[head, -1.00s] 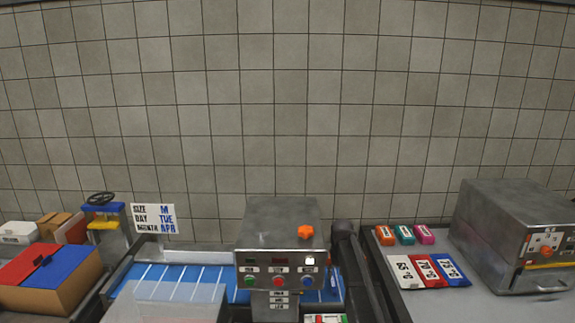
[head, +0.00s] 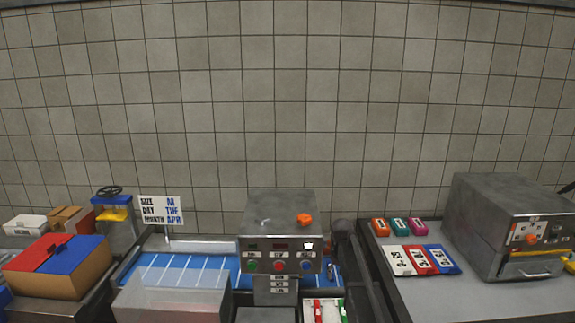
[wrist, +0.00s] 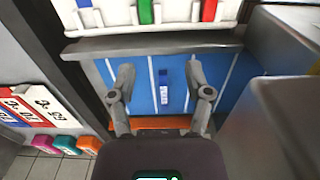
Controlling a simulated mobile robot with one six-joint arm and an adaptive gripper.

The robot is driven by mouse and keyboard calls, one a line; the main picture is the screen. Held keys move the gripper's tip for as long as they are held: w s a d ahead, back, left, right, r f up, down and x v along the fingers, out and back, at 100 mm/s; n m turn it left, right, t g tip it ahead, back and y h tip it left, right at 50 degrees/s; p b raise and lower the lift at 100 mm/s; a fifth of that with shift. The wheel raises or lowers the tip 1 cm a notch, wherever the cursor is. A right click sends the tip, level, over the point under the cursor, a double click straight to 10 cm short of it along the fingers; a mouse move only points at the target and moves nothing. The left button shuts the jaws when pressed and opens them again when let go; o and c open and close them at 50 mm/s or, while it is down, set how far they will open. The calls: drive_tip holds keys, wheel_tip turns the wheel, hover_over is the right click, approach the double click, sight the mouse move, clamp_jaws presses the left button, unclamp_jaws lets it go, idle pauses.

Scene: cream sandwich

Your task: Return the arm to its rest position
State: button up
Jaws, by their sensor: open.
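My gripper (wrist: 161,72) shows in the wrist view with its two fingers spread apart, above the blue belt (wrist: 230,72). A small blue-and-white piece (wrist: 163,92) lies on the belt and appears between the fingers, with open room on both sides. Nothing is held. In the head view the gripper cannot be made out. A dark part of my arm seems to stand between the grey control machine and the right-hand table.
The grey control machine (head: 280,225) with an orange knob straddles the blue belt. A grey oven-like box (head: 515,225) stands on the right table beside coloured cards (head: 422,260) and small blocks (head: 399,226). A red-and-blue-topped carton (head: 60,270) is at left. Tiled wall behind.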

drive_tip(key=s+f+b, duration=0.3)
drive_tip(key=s, duration=1.1)
drive_tip(key=s+f+b, duration=0.4)
drive_tip(key=s, duration=1.1)
drive_tip(key=shift+a+f, duration=0.15)
drive_tip(key=shift+a, duration=0.2)
